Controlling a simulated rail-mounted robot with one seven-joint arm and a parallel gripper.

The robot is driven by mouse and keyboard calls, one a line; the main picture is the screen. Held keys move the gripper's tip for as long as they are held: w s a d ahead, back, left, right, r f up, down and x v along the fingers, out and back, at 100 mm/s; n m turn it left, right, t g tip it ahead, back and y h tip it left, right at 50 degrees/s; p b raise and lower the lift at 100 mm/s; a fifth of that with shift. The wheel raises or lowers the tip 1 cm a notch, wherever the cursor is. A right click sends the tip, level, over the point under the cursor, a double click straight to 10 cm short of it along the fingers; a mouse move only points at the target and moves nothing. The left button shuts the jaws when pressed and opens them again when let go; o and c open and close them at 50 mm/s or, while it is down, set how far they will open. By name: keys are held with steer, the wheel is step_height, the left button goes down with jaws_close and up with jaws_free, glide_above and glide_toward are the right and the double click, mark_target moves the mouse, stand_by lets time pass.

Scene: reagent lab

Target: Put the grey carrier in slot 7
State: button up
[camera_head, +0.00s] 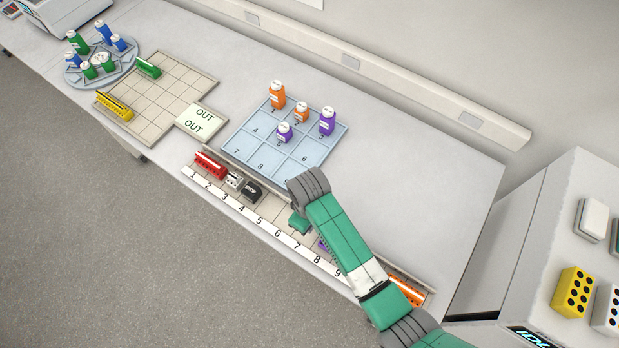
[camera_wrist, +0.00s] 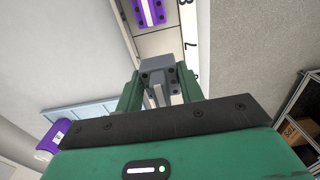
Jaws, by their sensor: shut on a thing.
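The grey carrier (camera_wrist: 157,72) is between the fingers of my gripper (camera_wrist: 160,90) in the wrist view. My gripper is shut on it. In the head view my green gripper (camera_head: 299,222) is over the numbered rack (camera_head: 268,227), near labels 6 and 7, and my arm hides the carrier. In the wrist view the rack (camera_wrist: 162,42) lies beyond the carrier, with the label 7 near its edge. Whether the carrier touches the rack is unclear.
A purple carrier (camera_wrist: 150,12) sits farther along the rack. An orange carrier (camera_head: 407,290) lies at the far end. A blue tray (camera_head: 250,160) with bottles stands behind.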

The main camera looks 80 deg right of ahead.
steer(key=shift+f, duration=3.55)
steer(key=shift+f+b, duration=0.15)
steer(key=shift+b, duration=0.15)
steer(key=o, duration=0.7)
step_height(320, 180, up, 12)
steer(key=shift+r+p, duration=0.2)
steer(key=shift+p, duration=0.3)
steer(key=shift+w, duration=0.1)
